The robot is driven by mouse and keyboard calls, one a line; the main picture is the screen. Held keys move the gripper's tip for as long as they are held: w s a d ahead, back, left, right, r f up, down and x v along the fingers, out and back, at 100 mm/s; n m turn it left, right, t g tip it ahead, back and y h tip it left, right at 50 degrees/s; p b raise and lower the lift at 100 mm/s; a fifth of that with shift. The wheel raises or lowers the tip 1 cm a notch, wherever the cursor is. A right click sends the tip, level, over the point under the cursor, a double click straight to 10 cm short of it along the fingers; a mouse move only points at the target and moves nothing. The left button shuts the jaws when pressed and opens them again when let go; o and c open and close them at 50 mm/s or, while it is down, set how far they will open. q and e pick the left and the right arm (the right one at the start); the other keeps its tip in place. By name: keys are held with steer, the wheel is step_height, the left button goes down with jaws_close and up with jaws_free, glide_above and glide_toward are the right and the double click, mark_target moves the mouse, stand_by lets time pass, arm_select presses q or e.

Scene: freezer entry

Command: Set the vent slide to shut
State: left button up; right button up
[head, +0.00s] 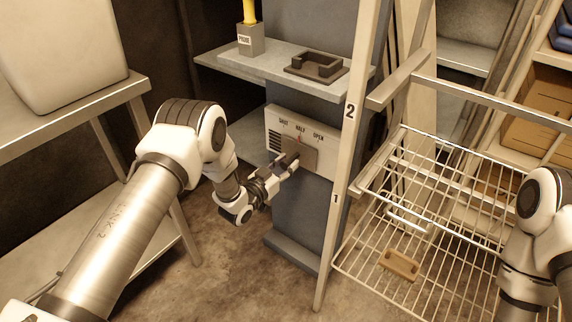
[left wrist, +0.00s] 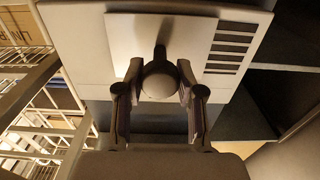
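The vent panel (head: 273,121) is a pale plate on the grey column, lettered SHUT, HALF and OPEN from left to right. Its slide plate (head: 309,156) stands with a small red mark near HALF, and dark slots show to its left. In the left wrist view the round slide knob (left wrist: 160,82) stands out from the plate, with slots (left wrist: 230,47) to the right. My left gripper (head: 287,165) is at the panel; in the wrist view its open fingers (left wrist: 160,92) stand either side of the knob, with narrow gaps. My right gripper is out of view.
A shelf (head: 270,70) above the panel holds a grey cup (head: 250,40) with a yellow item and a dark tray (head: 316,66). A pale upright (head: 345,140) stands right of the column. A wire rack (head: 440,215) holding a small brown item (head: 399,265) is further right.

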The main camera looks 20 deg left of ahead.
mark_target(282, 146)
arm_select(q)
jaws_close()
steer(key=a, duration=0.2)
steer(key=w+a+b, duration=0.1)
steer(key=w+a, duration=0.1)
steer(key=a, duration=0.1)
steer(key=shift+a, duration=0.3)
steer(key=shift+w+a+r, duration=0.1)
steer(key=shift+a+r, duration=0.05)
steer(key=shift+a, duration=0.05)
steer(key=o, duration=0.8)
jaws_free()
steer(key=shift+o, duration=0.2)
steer(key=shift+a, duration=0.1)
steer(key=v, duration=1.2)
